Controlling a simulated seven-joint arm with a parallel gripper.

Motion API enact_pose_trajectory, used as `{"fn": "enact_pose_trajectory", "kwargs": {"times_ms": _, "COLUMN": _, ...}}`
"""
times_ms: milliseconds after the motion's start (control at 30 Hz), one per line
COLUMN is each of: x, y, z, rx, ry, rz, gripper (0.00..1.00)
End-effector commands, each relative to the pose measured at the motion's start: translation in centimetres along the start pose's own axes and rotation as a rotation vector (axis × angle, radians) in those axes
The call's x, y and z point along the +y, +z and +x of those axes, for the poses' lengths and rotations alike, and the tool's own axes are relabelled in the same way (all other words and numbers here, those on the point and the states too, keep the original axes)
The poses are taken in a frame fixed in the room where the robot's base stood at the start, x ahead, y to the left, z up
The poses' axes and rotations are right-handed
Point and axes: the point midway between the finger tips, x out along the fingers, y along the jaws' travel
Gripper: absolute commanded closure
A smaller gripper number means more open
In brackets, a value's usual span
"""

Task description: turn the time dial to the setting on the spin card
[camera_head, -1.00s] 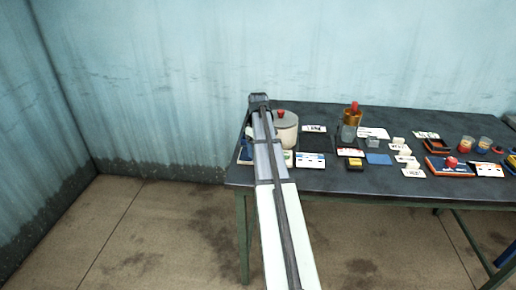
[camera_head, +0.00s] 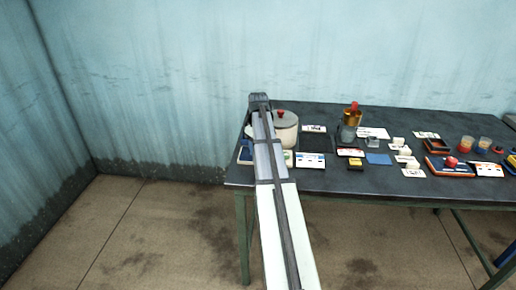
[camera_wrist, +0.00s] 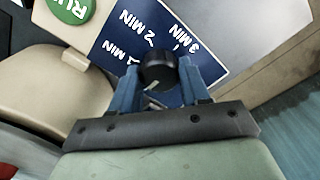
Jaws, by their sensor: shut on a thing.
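The time dial (camera_wrist: 158,70) is a round black knob in the wrist view. It sits on a dark blue panel (camera_wrist: 128,25) marked 1 MIN, 2 MIN and 3 MIN. My gripper (camera_wrist: 160,82) has its two blue fingers closed on the dial, one on each side. I cannot tell for sure which mark the dial points to. In the head view my arm hides the gripper and dial.
A green RUN button (camera_wrist: 71,9) is beside the panel. A pale drum with a red-knobbed lid (camera_head: 285,131) stands right of my arm. An amber bottle (camera_head: 351,119), small cards and a red-knobbed device (camera_head: 448,168) are farther right on the dark table (camera_head: 300,110).

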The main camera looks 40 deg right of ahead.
Motion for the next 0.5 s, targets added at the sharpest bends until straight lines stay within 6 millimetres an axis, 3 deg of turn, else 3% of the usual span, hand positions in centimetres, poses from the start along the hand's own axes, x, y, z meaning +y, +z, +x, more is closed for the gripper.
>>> {"fn": "enact_pose_trajectory", "kwargs": {"times_ms": 500, "x": 0.06, "y": -0.04, "z": -0.03, "rx": -0.001, "ry": -0.002, "rz": 0.448, "gripper": 0.85}}
